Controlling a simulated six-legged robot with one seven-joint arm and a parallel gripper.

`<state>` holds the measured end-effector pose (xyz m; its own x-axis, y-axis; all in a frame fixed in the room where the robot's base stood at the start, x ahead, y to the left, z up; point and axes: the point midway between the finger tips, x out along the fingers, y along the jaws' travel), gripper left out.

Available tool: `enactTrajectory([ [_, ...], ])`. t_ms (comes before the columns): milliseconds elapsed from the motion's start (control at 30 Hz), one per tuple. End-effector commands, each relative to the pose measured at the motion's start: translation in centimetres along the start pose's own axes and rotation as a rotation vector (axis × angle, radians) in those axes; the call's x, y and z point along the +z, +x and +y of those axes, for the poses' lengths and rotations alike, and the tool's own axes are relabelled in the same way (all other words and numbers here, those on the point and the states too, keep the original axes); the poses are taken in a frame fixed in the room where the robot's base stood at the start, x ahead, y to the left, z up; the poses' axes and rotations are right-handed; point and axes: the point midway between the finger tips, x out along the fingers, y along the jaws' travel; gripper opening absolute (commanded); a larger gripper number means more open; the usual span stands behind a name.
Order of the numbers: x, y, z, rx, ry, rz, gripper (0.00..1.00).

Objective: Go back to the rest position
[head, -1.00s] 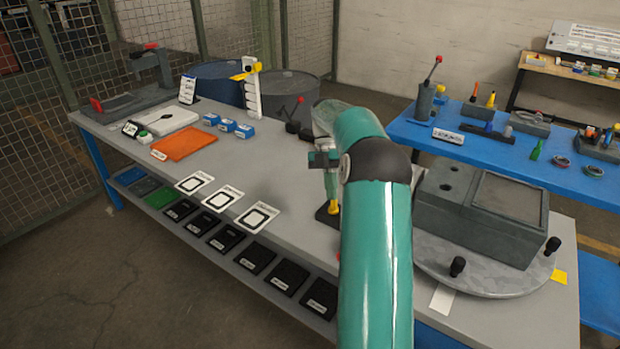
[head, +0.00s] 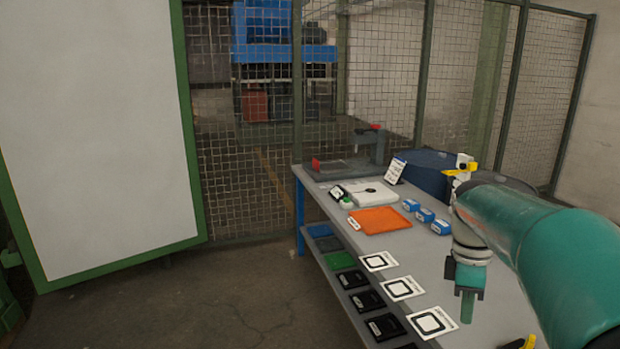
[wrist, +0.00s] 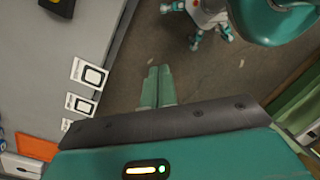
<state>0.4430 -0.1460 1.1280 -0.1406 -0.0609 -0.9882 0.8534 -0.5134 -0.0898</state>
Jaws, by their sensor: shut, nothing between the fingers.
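My gripper (head: 467,305) hangs fingers down at the right in the head view, over the grey workbench top (head: 465,262). Its two green fingers are together with nothing between them. In the wrist view the fingers (wrist: 158,88) lie side by side, with the floor behind them. My teal arm fills the right side of the head view and hides part of the bench.
White square-marked cards (head: 403,288) lie along the bench's front edge, left of my gripper. An orange mat (head: 380,220) and several blue boxes (head: 425,215) lie farther back. A white board (head: 95,140) with a green frame stands left. Floor between is clear.

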Motion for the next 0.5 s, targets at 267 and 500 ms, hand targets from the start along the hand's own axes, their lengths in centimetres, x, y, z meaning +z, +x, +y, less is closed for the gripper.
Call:
enactTrajectory([
  [267,-3.0,-1.2,-8.5,0.205,0.368,0.114,0.0],
  [500,-4.2,0.0,-15.1,0.3,0.686,0.323,0.0],
])
